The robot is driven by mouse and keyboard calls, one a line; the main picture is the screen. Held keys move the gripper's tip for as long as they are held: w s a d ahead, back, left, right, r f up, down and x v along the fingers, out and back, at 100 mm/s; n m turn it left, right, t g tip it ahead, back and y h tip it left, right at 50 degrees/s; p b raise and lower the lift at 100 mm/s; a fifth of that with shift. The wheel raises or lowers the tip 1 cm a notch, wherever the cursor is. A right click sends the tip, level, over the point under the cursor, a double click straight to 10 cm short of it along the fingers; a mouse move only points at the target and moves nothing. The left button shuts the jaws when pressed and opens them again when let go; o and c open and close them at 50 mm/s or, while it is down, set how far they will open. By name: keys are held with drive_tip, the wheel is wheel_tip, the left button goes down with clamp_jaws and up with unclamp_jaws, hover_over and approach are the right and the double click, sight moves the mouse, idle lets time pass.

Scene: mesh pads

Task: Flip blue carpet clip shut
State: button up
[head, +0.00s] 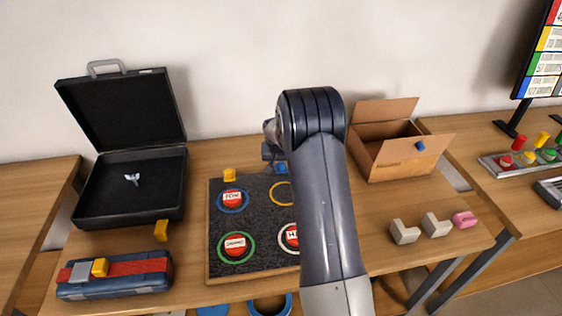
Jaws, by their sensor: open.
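The dark grey carpet board (262,205) lies on the middle table with coloured rings on it. A small blue piece (281,167), which looks like the blue carpet clip, shows at the board's back edge beside my arm. It is mostly hidden, and I cannot tell whether it stands open or lies shut. My gripper (269,153) is just behind and left of this piece, at the board's back edge. It is small and partly covered by my arm, with its jaws apart. I cannot tell whether it touches the blue piece. I see nothing held in it.
A yellow clip (229,175) sits at the board's back edge, left of my gripper. An open black case (130,215) and a blue toolbox (115,285) stand left. An open cardboard box (400,158) stands back right, with pale blocks (405,233) in front. My arm hides the board's right side.

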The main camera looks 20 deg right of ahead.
drive_tip(key=shift+f, duration=0.1)
drive_tip(key=shift+c, duration=0.5)
clamp_jaws()
drive_tip(key=b, duration=0.3)
drive_tip(key=shift+f, duration=0.35)
drive_tip(key=shift+s+f+t+b, duration=0.15)
drive_tip(key=shift+t+b, duration=0.35)
drive_tip(key=shift+b, duration=1)
drive_tip(key=shift+s+t+b, duration=0.1)
drive_tip(key=shift+t+b, duration=0.2)
drive_tip(key=shift+b, duration=0.45)
drive_tip(key=shift+r, duration=0.25)
drive_tip(key=shift+o, duration=0.5)
unclamp_jaws()
